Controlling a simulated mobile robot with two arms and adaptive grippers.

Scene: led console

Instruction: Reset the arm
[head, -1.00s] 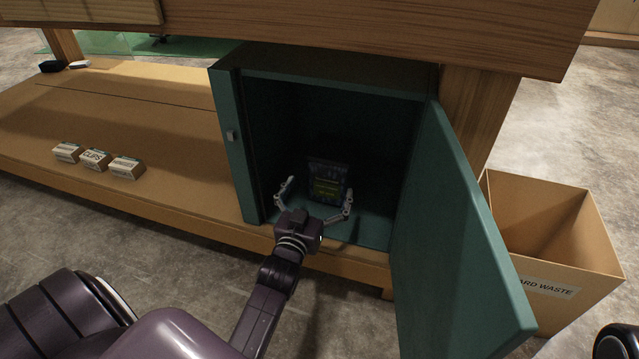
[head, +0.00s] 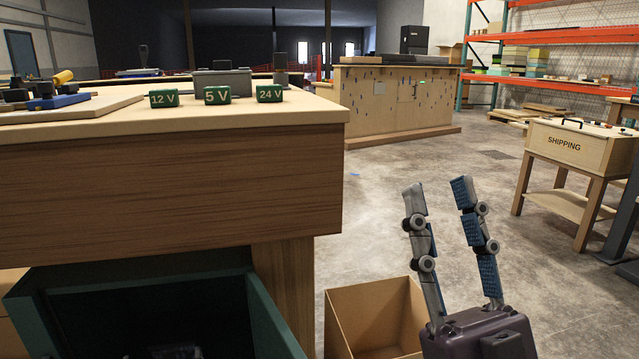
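My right gripper (head: 438,190) stands at the lower right of the head view, its two fingers pointing up. The fingers are apart with nothing between them, so it is open and empty. My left gripper cannot be made out. The green cabinet (head: 268,315) under the bench shows at the lower left with a dark inside. A faint shape at the bottom edge inside it is too dark and cut off to tell.
Green blocks marked 12 V (head: 164,98), 5 V (head: 217,96) and 24 V (head: 270,94) stand on the bench top. A SHIPPING table (head: 565,145) stands at the right. Another wooden bench (head: 395,105) is farther back.

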